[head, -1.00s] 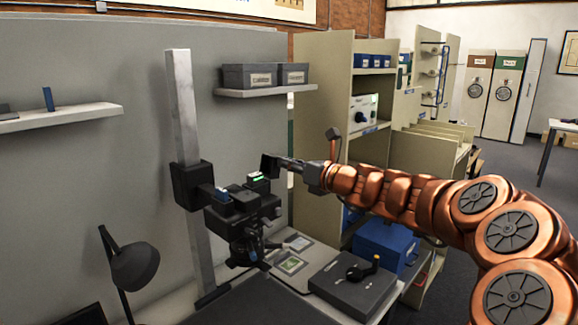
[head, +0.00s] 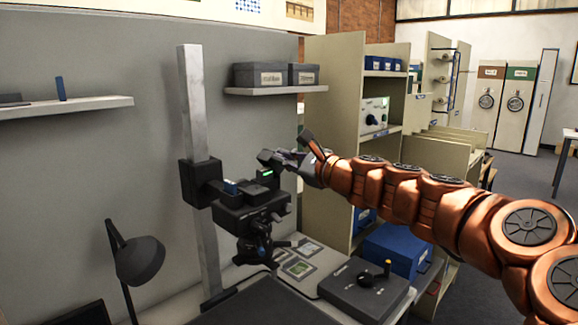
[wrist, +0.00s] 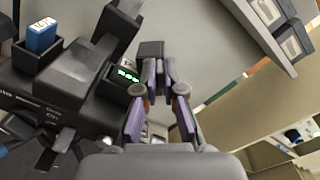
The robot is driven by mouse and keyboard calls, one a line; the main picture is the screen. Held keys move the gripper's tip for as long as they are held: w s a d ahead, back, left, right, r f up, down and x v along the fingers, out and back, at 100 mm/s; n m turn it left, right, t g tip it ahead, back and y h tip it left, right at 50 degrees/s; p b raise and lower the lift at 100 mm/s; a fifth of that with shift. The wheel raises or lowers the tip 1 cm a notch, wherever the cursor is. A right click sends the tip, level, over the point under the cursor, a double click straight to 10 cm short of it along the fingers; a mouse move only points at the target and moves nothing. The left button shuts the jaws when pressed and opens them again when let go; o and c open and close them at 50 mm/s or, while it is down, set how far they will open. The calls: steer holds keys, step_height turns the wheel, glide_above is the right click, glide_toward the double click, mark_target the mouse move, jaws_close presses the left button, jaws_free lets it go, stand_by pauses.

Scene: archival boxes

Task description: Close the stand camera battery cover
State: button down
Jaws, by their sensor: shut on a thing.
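The stand camera (head: 252,212) is a dark body on an upright metal column, with a blue piece (head: 230,187) on top. A green-lit compartment (head: 266,175) is at its right top. In the wrist view the green light (wrist: 128,75) shows left of my fingers, beside a raised dark flap (wrist: 120,22). My gripper (head: 279,157) is above and right of the compartment, tilted down to the left. Its purple fingers close together on a dark block (wrist: 150,47), which I cannot clearly identify as the battery cover. The gap between block and compartment is unclear.
A desk lamp (head: 140,260) stands at the lower left. A shelf with grey boxes (head: 275,75) hangs behind. A grey control box with a knob (head: 365,288) sits on the table. A cream shelving unit (head: 335,130) stands behind my arm.

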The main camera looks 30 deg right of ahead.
steer(key=a+n+b, duration=0.1)
steer(key=n+b, duration=0.1)
steer(key=a+f+n+b, duration=0.1)
steer(key=n+b, duration=0.1)
steer(key=shift+s+f+n, duration=0.2)
steer(key=shift+n, duration=0.1)
steer(key=n+b, duration=0.1)
steer(key=n, duration=0.1)
steer(key=a+f+n+b, duration=0.1)
steer(key=b, duration=0.1)
steer(key=n+b, duration=0.2)
steer(key=shift+s+a+f+n, duration=0.2)
steer(key=shift+a+f+n, duration=0.1)
steer(key=shift+a+f, duration=0.05)
steer(key=c, duration=1.3)
jaws_free()
steer(key=shift+r, duration=0.1)
step_height(320, 180, up, 10)
steer(key=shift+f, duration=0.1)
steer(key=shift+a, duration=0.1)
